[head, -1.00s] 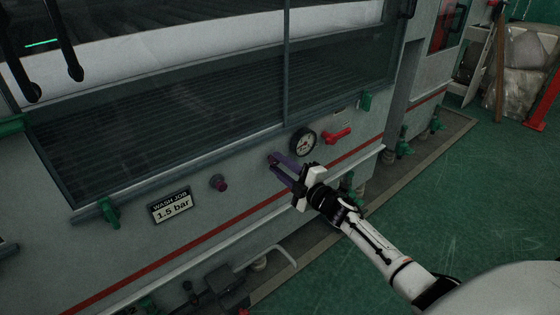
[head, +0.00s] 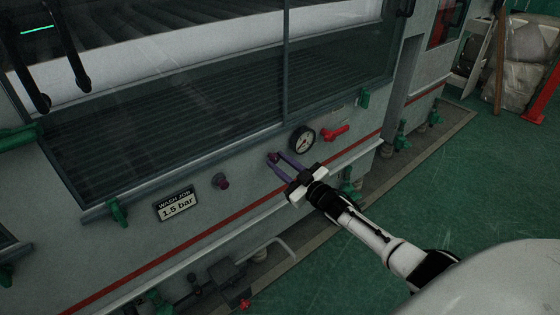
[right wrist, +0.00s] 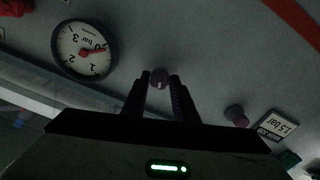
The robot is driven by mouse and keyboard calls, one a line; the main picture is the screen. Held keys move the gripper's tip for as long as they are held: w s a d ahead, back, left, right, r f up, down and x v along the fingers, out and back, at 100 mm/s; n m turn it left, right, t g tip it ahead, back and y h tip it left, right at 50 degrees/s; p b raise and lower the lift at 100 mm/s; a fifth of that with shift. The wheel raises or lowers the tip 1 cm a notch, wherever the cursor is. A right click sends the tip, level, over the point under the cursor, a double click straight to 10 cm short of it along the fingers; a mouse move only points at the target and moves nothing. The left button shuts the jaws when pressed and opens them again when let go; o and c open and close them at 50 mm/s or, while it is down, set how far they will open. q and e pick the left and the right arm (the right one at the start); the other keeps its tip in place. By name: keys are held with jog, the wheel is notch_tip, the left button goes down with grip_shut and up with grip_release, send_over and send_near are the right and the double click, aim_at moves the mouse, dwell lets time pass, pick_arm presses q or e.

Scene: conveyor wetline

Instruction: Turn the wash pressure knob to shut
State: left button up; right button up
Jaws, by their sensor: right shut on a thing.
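A small dark red knob (head: 272,157) sits on the grey machine front, below and left of a round pressure gauge (head: 302,140). My right gripper (head: 279,162) reaches it from the lower right, its two purple fingers shut on the knob. In the right wrist view the knob (right wrist: 159,78) sits between the fingertips. The gauge also shows there (right wrist: 83,49), upside down, with its red needle pointing right. A second dark red knob (head: 220,181) sits further left, beside a sign (head: 176,204) reading "WASH JOB 1.5 bar". My left gripper is not in view.
A red lever handle (head: 336,132) is right of the gauge. Green clamps (head: 118,212) line the window's lower edge. A ledge and pipes (head: 280,245) run below the knobs. Green floor (head: 440,185) lies open at right.

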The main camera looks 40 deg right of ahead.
jog(key=shift+m, duration=1.9)
jog(key=o, duration=1.1)
jog(key=shift+c, duration=0.2)
jog(key=shift+s+p, duration=0.2)
jog(key=shift+p, duration=0.15)
pick_arm(q)
jog(key=p, duration=0.1)
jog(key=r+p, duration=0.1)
jog(key=p, duration=0.1)
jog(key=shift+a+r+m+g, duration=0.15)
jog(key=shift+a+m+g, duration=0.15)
pick_arm(e)
jog(key=s, duration=1)
jog(key=shift+d, duration=0.45)
